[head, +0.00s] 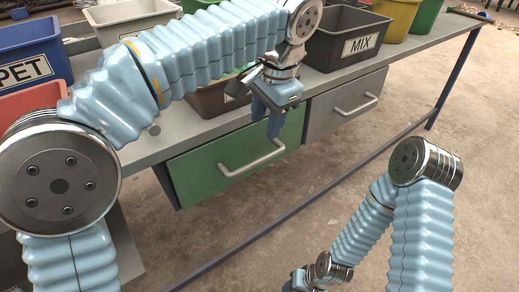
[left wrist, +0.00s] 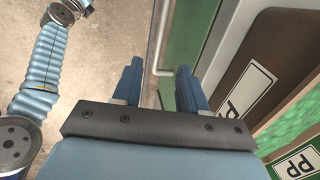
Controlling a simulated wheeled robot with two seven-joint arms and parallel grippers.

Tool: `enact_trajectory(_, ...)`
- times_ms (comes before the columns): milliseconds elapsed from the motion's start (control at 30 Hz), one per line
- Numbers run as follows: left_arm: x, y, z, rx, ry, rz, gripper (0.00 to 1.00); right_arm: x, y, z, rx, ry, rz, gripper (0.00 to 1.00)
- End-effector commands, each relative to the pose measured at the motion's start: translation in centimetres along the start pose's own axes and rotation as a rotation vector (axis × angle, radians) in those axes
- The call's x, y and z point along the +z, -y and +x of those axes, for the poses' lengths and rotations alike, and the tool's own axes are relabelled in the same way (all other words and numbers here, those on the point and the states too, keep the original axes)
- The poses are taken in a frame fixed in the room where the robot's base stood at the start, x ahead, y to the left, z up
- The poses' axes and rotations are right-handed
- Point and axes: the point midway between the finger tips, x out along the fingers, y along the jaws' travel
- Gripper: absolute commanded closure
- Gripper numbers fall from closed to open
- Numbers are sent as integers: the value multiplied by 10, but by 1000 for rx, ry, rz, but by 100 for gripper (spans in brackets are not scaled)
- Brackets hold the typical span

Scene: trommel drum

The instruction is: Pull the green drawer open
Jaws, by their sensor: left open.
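The green drawer (head: 208,174) is in the bench front below the worktop, with a pale bar handle (head: 252,160) across it. It looks shut. My left gripper (head: 273,128) is in front of the worktop edge, above the right end of the handle, fingers pointing down. In the left wrist view the left gripper (left wrist: 158,82) is open, and the handle (left wrist: 159,40) shows beyond and between its fingertips, with nothing gripped. I cannot tell the exact gap to the handle. My right arm is at the lower right; its gripper is mostly cut off at the bottom edge, its jaws unclear.
A grey drawer (head: 343,104) sits right of the green one. Bins stand on the worktop: a blue PET bin (head: 30,48), a dark MIX bin (head: 343,40), a yellow bin (head: 398,18) and others. A bench rail (head: 345,183) runs low in front. The floor (head: 475,110) is clear.

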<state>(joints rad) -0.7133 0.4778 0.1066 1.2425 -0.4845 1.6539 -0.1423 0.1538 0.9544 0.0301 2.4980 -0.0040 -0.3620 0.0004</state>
Motion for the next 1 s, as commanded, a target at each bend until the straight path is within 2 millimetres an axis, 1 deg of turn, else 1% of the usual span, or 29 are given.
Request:
enact_trajectory(33,1,0,14,1,4,0,58,0,-2,6,1,0,1,57)
enact_trajectory(300,1,0,76,1,4,0,58,0,-7,16,2,-2,3,57)
enact_trajectory(400,1,0,95,1,3,-2,58,0,-8,19,2,-3,3,57)
enact_trajectory(500,1,0,108,0,2,-1,58,-1,-9,20,3,-3,4,57)
enact_trajectory(600,0,0,116,0,1,-1,58,-1,-10,21,3,-4,4,57)
enact_trajectory(700,0,0,119,0,1,-1,58,-1,-10,21,4,-4,4,57)
enact_trajectory(933,0,0,119,1,1,-1,58,-1,-10,20,4,-5,5,57)
enact_trajectory(967,0,0,119,1,1,-1,61,-1,-10,20,4,-5,4,57)
enact_trajectory(1000,0,0,119,1,1,-1,67,-1,-10,20,4,-4,4,57)
